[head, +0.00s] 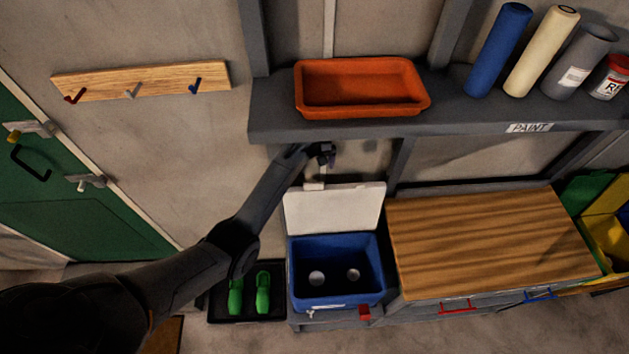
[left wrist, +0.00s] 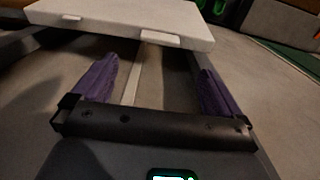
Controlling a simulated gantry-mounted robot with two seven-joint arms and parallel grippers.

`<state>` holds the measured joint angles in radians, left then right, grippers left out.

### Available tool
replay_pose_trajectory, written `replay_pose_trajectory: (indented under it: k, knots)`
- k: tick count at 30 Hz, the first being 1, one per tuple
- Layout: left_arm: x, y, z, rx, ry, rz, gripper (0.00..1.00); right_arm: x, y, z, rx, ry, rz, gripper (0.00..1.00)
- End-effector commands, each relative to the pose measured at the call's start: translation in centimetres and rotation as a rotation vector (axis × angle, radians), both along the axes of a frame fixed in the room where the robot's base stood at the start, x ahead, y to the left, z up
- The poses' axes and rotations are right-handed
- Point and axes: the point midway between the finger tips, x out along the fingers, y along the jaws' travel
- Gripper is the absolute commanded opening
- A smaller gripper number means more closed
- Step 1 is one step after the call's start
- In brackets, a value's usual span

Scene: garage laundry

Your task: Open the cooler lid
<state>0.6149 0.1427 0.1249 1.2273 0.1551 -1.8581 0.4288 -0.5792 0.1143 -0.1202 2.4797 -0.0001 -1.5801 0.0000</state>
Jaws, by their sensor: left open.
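The cooler (head: 337,300) is a blue box on a low grey stand, and its inside shows with two pale round things in it. Its white lid (head: 335,210) stands raised at the back, tilted up from the opening. My left gripper (head: 324,154) is just above the lid's upper edge, below the shelf. In the left wrist view the left gripper (left wrist: 158,92) has its purple fingers wide apart with nothing between them. The white lid (left wrist: 120,18) is beyond the fingertips there, apparently clear of them. My right gripper is in neither view.
A grey shelf (head: 465,118) with an orange tray (head: 362,112) is close above my left gripper. A wood-topped cabinet (head: 480,240) stands right of the cooler. Green shoes (head: 263,292) lie on a black mat to its left.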

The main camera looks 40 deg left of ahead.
Motion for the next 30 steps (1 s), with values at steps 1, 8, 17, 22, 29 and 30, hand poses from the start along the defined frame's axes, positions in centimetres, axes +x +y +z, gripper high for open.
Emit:
replay_pose_trajectory:
  k: [1, 8, 17, 22, 29, 30]
  knots:
    - [0.0, 0.0, -0.4, -0.001, 0.002, 0.0, 1.0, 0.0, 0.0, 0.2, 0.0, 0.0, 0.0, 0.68]
    - [-0.1, 0.0, -3.9, -0.001, 0.005, -0.001, 1.0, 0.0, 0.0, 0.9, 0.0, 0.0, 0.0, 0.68]
    - [-0.1, -0.1, -8.3, 0.0, 0.003, -0.002, 1.0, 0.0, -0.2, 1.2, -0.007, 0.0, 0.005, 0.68]
    - [-0.1, -0.1, -9.6, 0.001, 0.002, -0.001, 1.0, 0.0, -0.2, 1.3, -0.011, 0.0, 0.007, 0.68]
    - [-0.1, 0.0, -10.1, 0.001, 0.0, -0.001, 1.0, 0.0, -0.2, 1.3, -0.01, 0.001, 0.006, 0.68]
    - [-0.1, 0.0, -10.1, 0.001, 0.0, -0.001, 1.0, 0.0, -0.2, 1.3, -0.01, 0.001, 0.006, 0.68]
